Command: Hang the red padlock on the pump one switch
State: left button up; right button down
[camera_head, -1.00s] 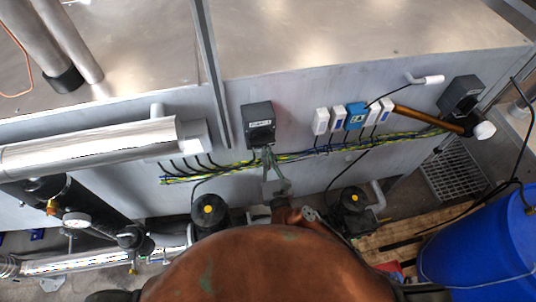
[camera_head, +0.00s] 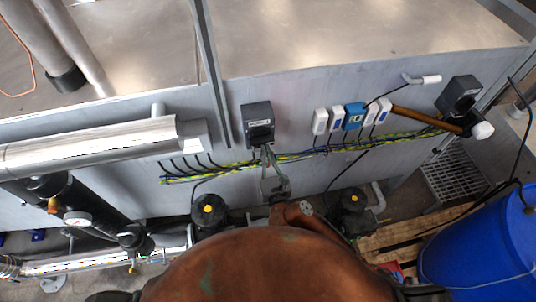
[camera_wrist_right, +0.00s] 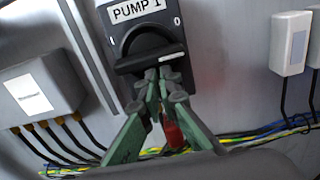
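The pump one switch is a dark grey box (camera_head: 257,113) on the pale wall panel, left of the row of white and blue boxes. In the right wrist view its "PUMP 1" label and black rotary handle (camera_wrist_right: 150,57) show close up. My right gripper (camera_head: 266,150) is just below the switch, its green-grey fingertips (camera_wrist_right: 164,78) close together at the handle's lower edge. The red padlock (camera_wrist_right: 173,133) shows between the fingers, below the tips; its shackle is mostly hidden, and I cannot tell whether it passes through the handle. My left gripper is not in view.
Yellow-green and blue cables (camera_head: 305,154) run along the wall below the switch. White and blue boxes (camera_head: 354,116) and another dark switch box (camera_head: 459,95) are to the right. A silver pipe (camera_head: 90,146) is at left, a blue barrel (camera_head: 490,245) at lower right.

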aim_at(264, 143)
jog(key=w, duration=0.3)
jog(key=shift+a+r, duration=0.15)
jog(key=shift+a, duration=0.2)
jog(key=shift+s+d+r, duration=0.1)
jog(key=shift+s+r, duration=0.05)
jog(key=shift+s, duration=0.05)
jog(key=shift+w, duration=0.4)
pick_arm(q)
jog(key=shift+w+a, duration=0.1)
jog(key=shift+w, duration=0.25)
pick_arm(e)
jog(key=shift+s, duration=0.1)
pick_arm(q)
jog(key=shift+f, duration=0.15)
pick_arm(e)
jog(key=shift+f, duration=0.2)
pick_arm(q)
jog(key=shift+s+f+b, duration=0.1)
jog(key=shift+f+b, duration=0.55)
jog(key=shift+b, duration=0.05)
pick_arm(e)
jog(key=shift+s+f, duration=0.1)
jog(key=shift+f, duration=1)
